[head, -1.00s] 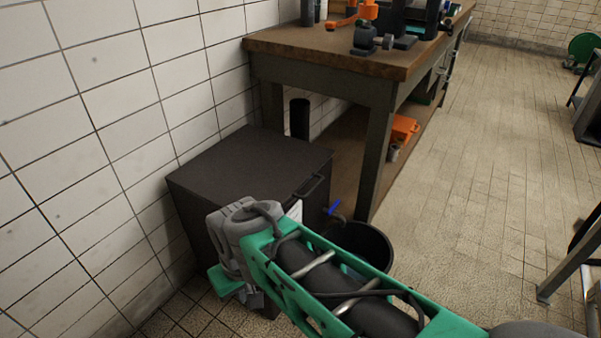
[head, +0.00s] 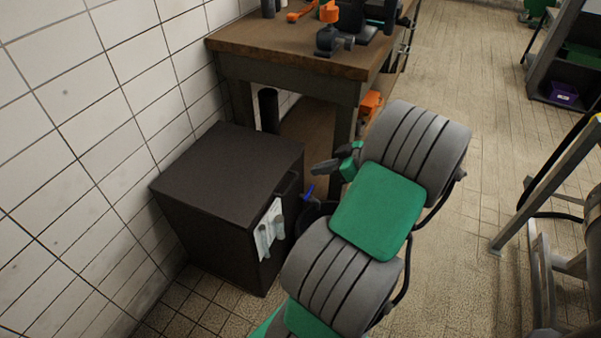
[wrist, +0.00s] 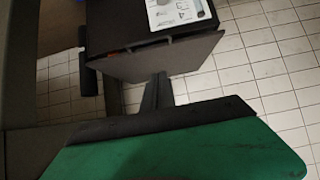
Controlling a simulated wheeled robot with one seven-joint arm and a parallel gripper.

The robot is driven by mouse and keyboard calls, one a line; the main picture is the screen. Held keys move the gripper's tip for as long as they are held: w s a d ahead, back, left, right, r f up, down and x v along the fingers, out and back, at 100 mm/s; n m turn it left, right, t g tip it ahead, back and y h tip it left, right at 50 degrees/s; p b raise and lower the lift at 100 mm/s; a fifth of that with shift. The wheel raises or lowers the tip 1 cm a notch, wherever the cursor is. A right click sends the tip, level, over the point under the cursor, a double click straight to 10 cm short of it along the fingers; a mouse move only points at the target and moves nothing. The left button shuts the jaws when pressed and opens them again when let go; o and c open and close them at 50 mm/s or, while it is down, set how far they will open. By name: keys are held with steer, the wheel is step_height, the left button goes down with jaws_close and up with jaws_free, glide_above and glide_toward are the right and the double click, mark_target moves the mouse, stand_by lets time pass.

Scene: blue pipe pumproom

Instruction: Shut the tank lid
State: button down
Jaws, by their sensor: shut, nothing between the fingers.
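The tank is a dark brown box (head: 205,225) against the white tiled wall in the head view. Its lid (head: 230,170) is a flat dark top that looks level on the box; I see no clear gap. A dark handle shows at the front edge, and a white label (head: 266,235) is on the front. My gripper (head: 325,166) is shut and empty, right of the tank's front edge and apart from it in the picture. My arm hides part of it. In the wrist view a label (wrist: 180,10) shows above a dark panel; I cannot tell whether that panel is the lid.
A wooden-topped workbench (head: 290,55) with tools stands behind the tank. A blue valve handle (head: 308,193) shows right of the tank; a dark bucket behind my arm is mostly hidden. A metal frame (head: 540,190) stands at the right. Tiled floor between is clear.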

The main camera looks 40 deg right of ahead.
steer(key=s+f+b+x, duration=0.1)
steer(key=x, duration=0.5)
steer(key=f+b+x, duration=0.1)
steer(key=x, duration=0.5)
steer(key=shift+s+d+f+b, duration=0.15)
steer(key=shift+d+f+b, duration=0.1)
steer(key=shift+f+b, duration=0.15)
